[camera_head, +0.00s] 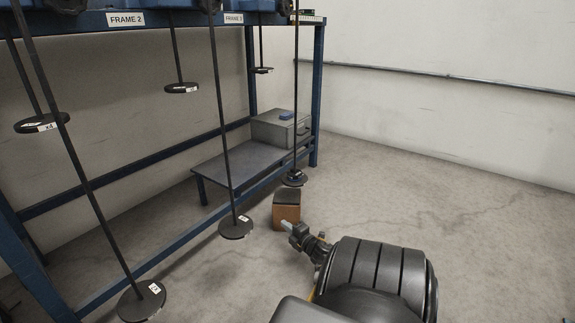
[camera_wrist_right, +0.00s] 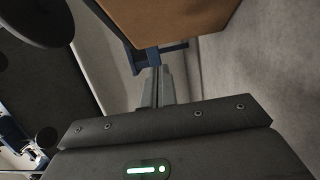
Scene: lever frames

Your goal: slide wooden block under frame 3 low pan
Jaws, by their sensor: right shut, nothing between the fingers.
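The wooden block (camera_head: 287,213), brown with a dark top, stands on the floor. Frame 3's low pan (camera_head: 294,178), a dark disc on a long rod, shows just beyond the block's top; I cannot tell whether they overlap. The frame 3 label (camera_head: 234,18) is on the top beam. My right gripper (camera_head: 287,226) is shut and empty, its tips close to the block's near side; contact is unclear. In the right wrist view the block (camera_wrist_right: 175,18) fills the top, ahead of the closed fingers (camera_wrist_right: 157,75). My left gripper is not in view.
Another low pan (camera_head: 236,228) hangs left of the block, and one more (camera_head: 142,300) is nearer. A low grey bench (camera_head: 235,168) with a grey box (camera_head: 279,130) stands behind. A blue post (camera_head: 317,95) rises at the right end. The floor to the right is clear.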

